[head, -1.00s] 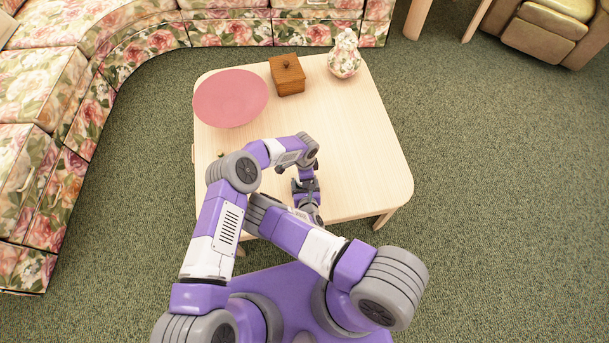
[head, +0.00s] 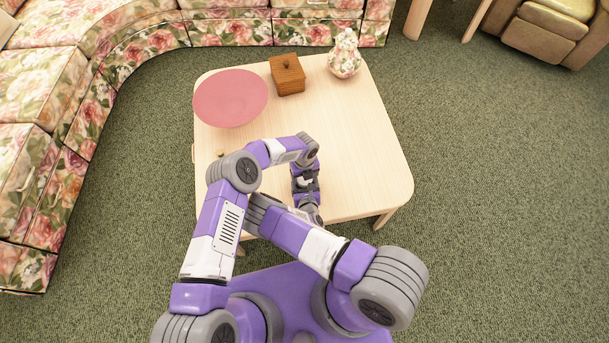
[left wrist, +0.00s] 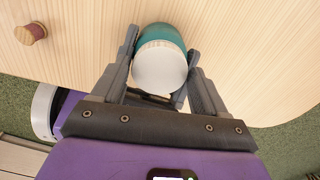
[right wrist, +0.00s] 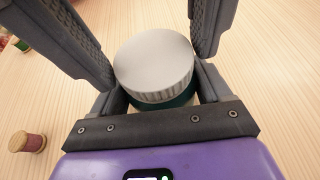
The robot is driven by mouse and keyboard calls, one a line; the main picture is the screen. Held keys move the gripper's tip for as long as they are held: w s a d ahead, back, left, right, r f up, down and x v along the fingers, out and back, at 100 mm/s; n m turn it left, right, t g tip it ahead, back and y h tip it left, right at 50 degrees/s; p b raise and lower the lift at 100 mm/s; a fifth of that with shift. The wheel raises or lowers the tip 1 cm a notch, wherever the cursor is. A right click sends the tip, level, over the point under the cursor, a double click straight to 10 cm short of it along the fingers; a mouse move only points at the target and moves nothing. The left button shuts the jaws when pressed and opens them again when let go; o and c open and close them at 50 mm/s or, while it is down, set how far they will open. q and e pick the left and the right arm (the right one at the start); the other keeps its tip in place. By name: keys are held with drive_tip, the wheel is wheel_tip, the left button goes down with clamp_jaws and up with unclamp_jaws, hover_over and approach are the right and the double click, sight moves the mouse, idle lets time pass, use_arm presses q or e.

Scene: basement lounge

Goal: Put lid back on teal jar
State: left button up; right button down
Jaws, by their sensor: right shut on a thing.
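The teal jar (left wrist: 160,36) is between my two grippers near the table's front edge. Its white lid (right wrist: 155,65) is over the jar's mouth with its ridged rim against the teal body (right wrist: 167,101); I cannot tell if it is fully seated. My right gripper (right wrist: 162,98) is shut on the jar's body below the lid. My left gripper (left wrist: 160,80) comes from the opposite side, and its two fingers stand apart on either side of the lid. In the head view the arms mostly hide the jar.
A small spool (left wrist: 30,33) stands on the table left of the jar, also in the right wrist view (right wrist: 27,142). A pink dish (head: 230,98), a wooden box (head: 288,75) and a floral jar (head: 345,58) stand at the back. The table's right half (head: 370,150) is clear.

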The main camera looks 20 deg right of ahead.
use_arm(q)
drive_tip(key=shift+o, duration=1.1)
drive_tip(key=shift+r, duration=2.25)
drive_tip(key=shift+c, duration=0.3)
